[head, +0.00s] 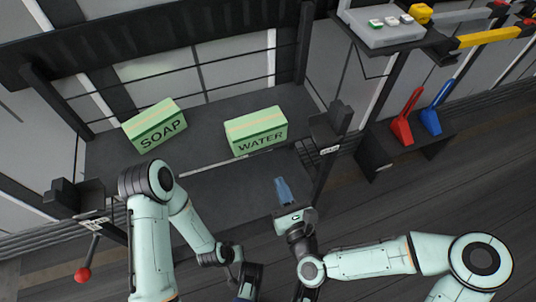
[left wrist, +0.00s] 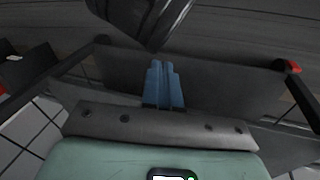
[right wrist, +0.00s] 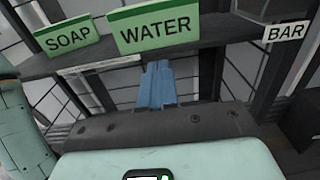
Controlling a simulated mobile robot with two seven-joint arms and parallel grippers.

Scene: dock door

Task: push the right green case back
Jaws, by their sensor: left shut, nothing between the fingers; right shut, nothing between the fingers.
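The right green case, labelled WATER (head: 257,131), stands on the dark platform (head: 215,192). It also shows in the right wrist view (right wrist: 155,30). The left green case, labelled SOAP (head: 154,126), stands to its left and is turned at an angle. My right gripper (head: 284,190) is shut and empty, in front of the WATER case and a little to its right, with a clear gap between them. Its blue fingers (right wrist: 157,84) point toward the case in the right wrist view. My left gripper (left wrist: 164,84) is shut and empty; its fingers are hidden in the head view.
A dark post with a BAR label (head: 329,149) stands right of the WATER case. A pale strip (head: 212,164) lies on the platform before the cases. A red-ended lever (head: 83,273) is at lower left. Red (head: 402,129) and blue (head: 431,121) tools stand right.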

